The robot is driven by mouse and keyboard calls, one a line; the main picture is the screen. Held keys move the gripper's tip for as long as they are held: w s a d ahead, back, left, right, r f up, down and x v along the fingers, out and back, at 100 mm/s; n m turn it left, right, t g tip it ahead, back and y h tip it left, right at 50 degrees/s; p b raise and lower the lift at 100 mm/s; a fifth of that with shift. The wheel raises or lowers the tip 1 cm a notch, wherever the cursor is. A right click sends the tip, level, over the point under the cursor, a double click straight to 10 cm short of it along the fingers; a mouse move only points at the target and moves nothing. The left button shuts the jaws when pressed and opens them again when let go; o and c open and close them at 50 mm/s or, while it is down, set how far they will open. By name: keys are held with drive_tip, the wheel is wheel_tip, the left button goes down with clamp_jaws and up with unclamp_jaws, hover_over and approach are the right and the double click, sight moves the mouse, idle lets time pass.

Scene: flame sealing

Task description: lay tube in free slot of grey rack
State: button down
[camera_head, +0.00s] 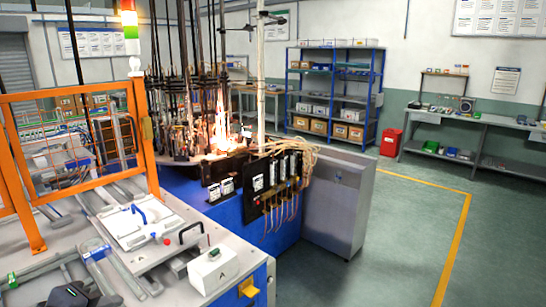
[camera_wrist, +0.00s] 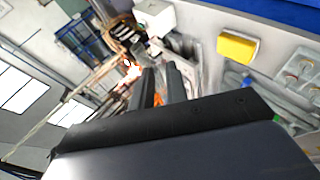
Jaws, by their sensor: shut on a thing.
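My gripper (camera_wrist: 160,76) shows in the wrist view, with its two dark fingers close together and a narrow gap between them. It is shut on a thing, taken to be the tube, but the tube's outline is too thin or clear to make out. The gripper is tilted and points out over the workshop, with the flame blurred beyond the fingertips. I cannot pick out the grey rack or its free slot for certain in either view.
In the head view, a burner machine with a flame (camera_head: 224,128) stands behind the bench. An orange guard frame (camera_head: 146,140) rises at the left. A white box (camera_head: 212,270) and a white plate (camera_head: 140,222) sit on the bench. Open floor lies at the right.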

drive_tip(key=w+d+f+m+h, duration=0.1)
drive_tip(key=w+d+f, duration=0.2)
drive_tip(key=w+d, duration=0.95)
drive_tip(key=w+d+f, duration=0.3)
drive_tip(key=w+d, duration=0.9)
drive_tip(key=w, duration=0.1)
drive_tip(key=s+d+f, duration=0.1)
drive_tip(key=d+f, duration=0.4)
drive_tip(key=d, duration=0.5)
drive_tip(key=s+d+f, duration=0.2)
drive_tip(key=d+f, duration=0.4)
drive_tip(key=d, duration=0.4)
wheel_tip(320, 180, down, 10)
drive_tip(key=b, duration=1)
drive_tip(key=shift+d, duration=0.25)
drive_tip(key=shift+r, duration=0.15)
